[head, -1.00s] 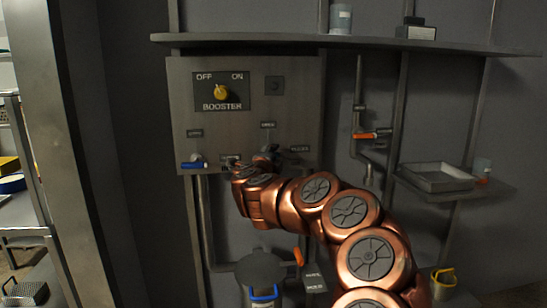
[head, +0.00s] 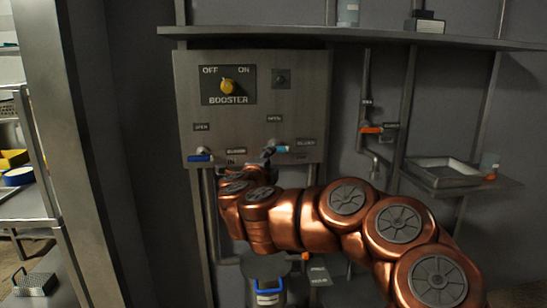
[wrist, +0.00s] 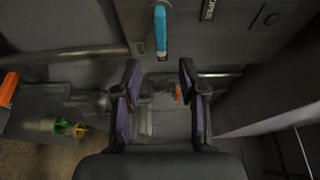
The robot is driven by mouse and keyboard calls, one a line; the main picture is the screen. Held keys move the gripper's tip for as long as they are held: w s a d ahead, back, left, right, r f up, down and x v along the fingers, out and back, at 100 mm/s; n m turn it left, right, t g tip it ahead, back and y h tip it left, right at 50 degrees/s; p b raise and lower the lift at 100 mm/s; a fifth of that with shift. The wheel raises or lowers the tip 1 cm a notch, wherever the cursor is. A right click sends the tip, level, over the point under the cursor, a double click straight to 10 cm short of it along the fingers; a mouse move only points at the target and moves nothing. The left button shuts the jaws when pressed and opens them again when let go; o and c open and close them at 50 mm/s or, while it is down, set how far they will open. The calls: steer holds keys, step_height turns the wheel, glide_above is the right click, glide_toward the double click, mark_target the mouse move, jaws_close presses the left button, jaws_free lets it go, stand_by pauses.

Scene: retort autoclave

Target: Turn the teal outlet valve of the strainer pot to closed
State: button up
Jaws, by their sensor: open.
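The teal outlet valve handle (head: 281,149) is on the lower right of the grey panel (head: 250,125). In the head view it points right, toward the label at its right; another label is above it. In the wrist view the teal handle (wrist: 160,32) shows lengthwise at the top centre, ahead of the gap between my fingers. My gripper (wrist: 159,78) is open, with nothing between its fingertips. In the head view my copper wrist is below the handle and hides part of the panel's lower edge and most of my gripper.
A blue-handled valve (head: 200,157) is at the panel's lower left, and a yellow booster knob (head: 227,87) is above. An orange-handled valve (head: 371,130) is on the right pipe. A shelf (head: 350,38) spans above. A tray (head: 442,172) sits at right. A blue-handled pot (head: 268,292) stands below.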

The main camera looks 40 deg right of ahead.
steer(key=shift+v, duration=0.8)
